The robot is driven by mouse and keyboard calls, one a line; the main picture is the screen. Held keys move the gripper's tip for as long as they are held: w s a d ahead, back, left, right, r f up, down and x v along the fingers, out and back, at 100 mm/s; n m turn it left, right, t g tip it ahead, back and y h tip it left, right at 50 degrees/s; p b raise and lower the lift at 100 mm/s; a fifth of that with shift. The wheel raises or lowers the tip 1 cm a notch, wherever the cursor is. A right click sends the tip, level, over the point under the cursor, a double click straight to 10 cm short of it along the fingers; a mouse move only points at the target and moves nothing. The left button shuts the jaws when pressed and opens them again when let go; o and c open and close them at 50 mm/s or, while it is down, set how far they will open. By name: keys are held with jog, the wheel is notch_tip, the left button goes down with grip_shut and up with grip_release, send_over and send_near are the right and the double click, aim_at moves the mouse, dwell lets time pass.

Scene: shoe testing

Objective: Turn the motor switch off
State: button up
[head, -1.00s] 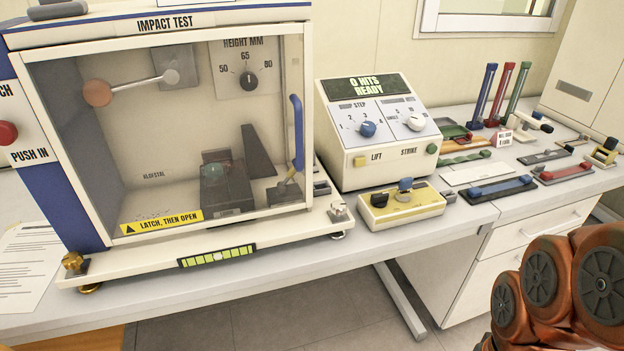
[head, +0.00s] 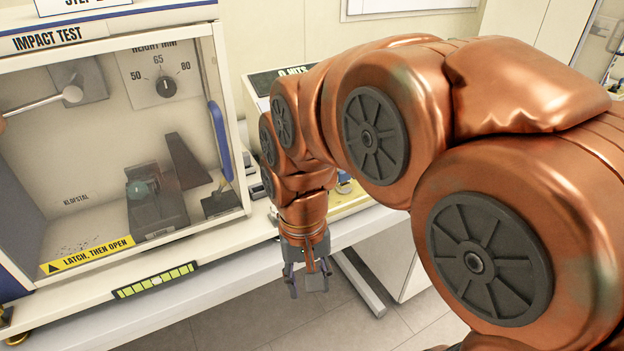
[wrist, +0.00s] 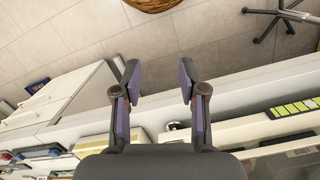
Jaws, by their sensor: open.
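No control that I can read as a motor switch shows in the current views. My gripper (head: 305,284) hangs open and empty in front of the bench edge, right of the impact test cabinet (head: 232,130), pointing down. In the wrist view its two fingers (wrist: 159,80) are spread with floor between them. My arm covers most of the control console (head: 258,88) and of the small yellow box (head: 350,197) in the head view. The cabinet's round height dial (head: 166,87) shows behind the clear door.
A green level strip (head: 155,280) sits on the cabinet's front base. White drawers (wrist: 75,95) stand under the bench. A brown basket (wrist: 152,3) and a chair base (wrist: 285,12) are on the floor. Floor in front of the bench is otherwise open.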

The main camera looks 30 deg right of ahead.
jog(key=w+d+r+m+p, duration=0.1)
jog(key=w+d+m+p, duration=0.1)
jog(key=w+d+m, duration=0.2)
jog(key=w+d+r+m+t+p, duration=0.1)
jog(key=w+d+m, duration=0.4)
jog(key=w, duration=0.6)
jog(key=w+d+r+m+p, duration=0.2)
jog(key=w+d+m+p, duration=0.1)
jog(key=w+d+m, duration=0.2)
jog(key=shift+w+d, duration=0.6)
jog(key=shift+d, duration=0.3)
jog(key=shift+w+d, duration=0.6)
jog(key=shift+d, duration=0.3)
jog(key=shift+w+d+f+m, duration=0.2)
jog(key=shift+w+d+m, duration=0.1)
jog(key=shift+d, duration=0.1)
jog(key=shift+f+p, duration=1.55)
jog(key=shift+f, duration=2.25)
grip_shut()
